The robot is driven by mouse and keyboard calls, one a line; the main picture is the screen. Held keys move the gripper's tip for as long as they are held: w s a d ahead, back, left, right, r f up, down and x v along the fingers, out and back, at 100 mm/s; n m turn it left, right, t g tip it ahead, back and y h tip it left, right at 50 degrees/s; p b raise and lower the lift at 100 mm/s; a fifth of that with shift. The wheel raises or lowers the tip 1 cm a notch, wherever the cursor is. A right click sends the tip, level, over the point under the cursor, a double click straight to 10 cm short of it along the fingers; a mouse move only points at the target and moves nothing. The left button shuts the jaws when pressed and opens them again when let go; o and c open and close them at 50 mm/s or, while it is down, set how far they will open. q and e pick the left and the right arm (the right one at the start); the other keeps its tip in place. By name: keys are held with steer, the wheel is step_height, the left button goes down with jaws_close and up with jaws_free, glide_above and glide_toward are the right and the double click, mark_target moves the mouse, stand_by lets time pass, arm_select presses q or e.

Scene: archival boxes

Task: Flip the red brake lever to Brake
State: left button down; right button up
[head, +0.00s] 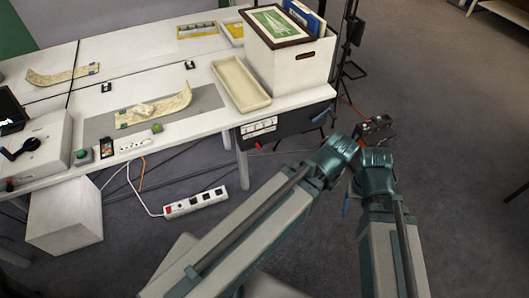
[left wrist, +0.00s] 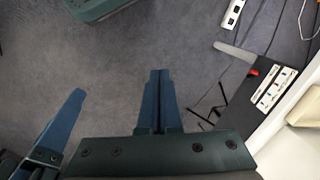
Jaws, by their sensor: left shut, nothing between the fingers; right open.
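The small red brake lever (head: 257,144) sticks out at the lower edge of a black panel (head: 288,124) with a white label strip under the table's right end. The left wrist view also shows the red lever (left wrist: 253,72) beside the label strip; I cannot tell its exact setting. My left gripper (left wrist: 160,75) is shut and empty, its fingers apart from the lever, which lies to their right. In the head view its fingers are hidden behind my arm.
A white box of folders (head: 290,65) and a beige tray (head: 240,83) stand on the table (head: 200,125) above the panel. A power strip (head: 196,202) and loose cables lie on the floor. Thin stand legs rise behind my wrists. Open carpet lies to the right.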

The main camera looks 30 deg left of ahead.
arm_select(q)
steer(key=w+a+f+m+t+y+b, duration=0.1)
steer(key=w+a+f+t+y+b, duration=0.2)
steer(key=b, duration=1.1)
steer(key=w+a+f+m+t+y+b, duration=0.2)
steer(key=w+a+f+t+y+b, duration=0.1)
steer(key=w+a+f+b, duration=0.7)
steer(key=w+a+f+m+t+y+b, duration=0.1)
steer(key=w+a+f+t+y+b, duration=0.3)
steer(key=a+f+b, duration=0.9)
steer(key=b+x, duration=0.5)
steer(key=shift+r, duration=0.3)
steer(key=shift+w+d, duration=0.1)
steer(key=shift+w, duration=0.1)
steer(key=shift+y, duration=0.3)
steer(key=shift+b+x, duration=0.9)
steer(key=shift+x, duration=3.55)
steer(key=shift+f, duration=0.1)
steer(key=shift+w+d, duration=0.1)
